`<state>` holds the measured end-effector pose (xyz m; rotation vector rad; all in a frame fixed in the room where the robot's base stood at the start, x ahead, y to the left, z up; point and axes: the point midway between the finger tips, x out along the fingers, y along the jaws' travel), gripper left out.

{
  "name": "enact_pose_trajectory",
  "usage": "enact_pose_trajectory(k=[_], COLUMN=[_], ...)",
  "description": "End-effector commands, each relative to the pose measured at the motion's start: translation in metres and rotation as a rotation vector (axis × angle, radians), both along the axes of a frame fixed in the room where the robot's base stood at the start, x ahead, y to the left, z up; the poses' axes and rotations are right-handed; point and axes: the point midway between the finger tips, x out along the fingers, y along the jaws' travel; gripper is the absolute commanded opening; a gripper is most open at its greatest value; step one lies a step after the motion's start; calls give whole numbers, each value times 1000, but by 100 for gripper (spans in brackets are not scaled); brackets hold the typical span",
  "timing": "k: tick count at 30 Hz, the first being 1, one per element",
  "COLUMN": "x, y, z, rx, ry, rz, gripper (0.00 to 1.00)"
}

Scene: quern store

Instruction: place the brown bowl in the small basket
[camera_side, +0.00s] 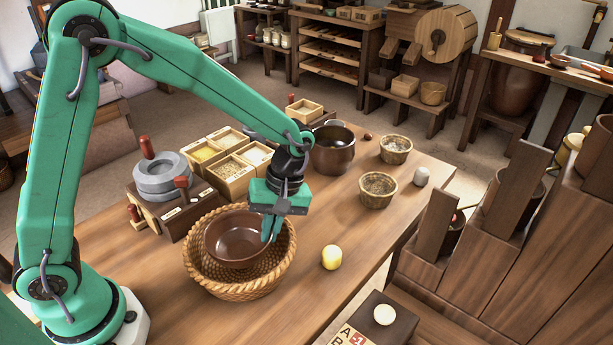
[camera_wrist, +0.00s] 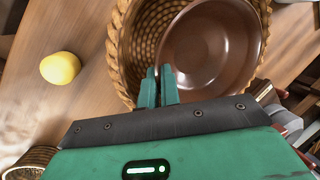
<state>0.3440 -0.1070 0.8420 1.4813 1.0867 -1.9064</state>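The brown bowl (camera_side: 236,243) sits inside a large wicker basket (camera_side: 240,290) on the table; in the wrist view the bowl (camera_wrist: 215,45) lies against the woven wall (camera_wrist: 117,55). My gripper (camera_side: 271,229) is at the bowl's right rim in the side view. In the wrist view my gripper's fingers (camera_wrist: 159,72) are close together on either side of the rim, shut on it. Two smaller wicker baskets stand farther right: a near small basket (camera_side: 378,190) and a far one (camera_side: 396,149). A woven rim (camera_wrist: 32,155) shows at the wrist view's lower left.
A yellow ball-like object (camera_side: 332,257) lies right of the large basket. A dark pot (camera_side: 333,150) stands behind my gripper. Grain boxes (camera_side: 232,178) and a stone quern (camera_side: 161,176) stand left.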

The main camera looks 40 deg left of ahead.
Motion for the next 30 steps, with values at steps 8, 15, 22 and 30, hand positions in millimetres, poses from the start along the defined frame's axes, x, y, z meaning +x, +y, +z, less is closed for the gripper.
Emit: enact_pose_trajectory(k=[8,15,22,30], x=[-1,0,0,0], y=[0,0,0,0], z=[-30,-34,-36,-37], rx=[1,0,1,0], ry=[3,0,1,0], rz=[0,0,0,0], gripper=[0,0,0,14])
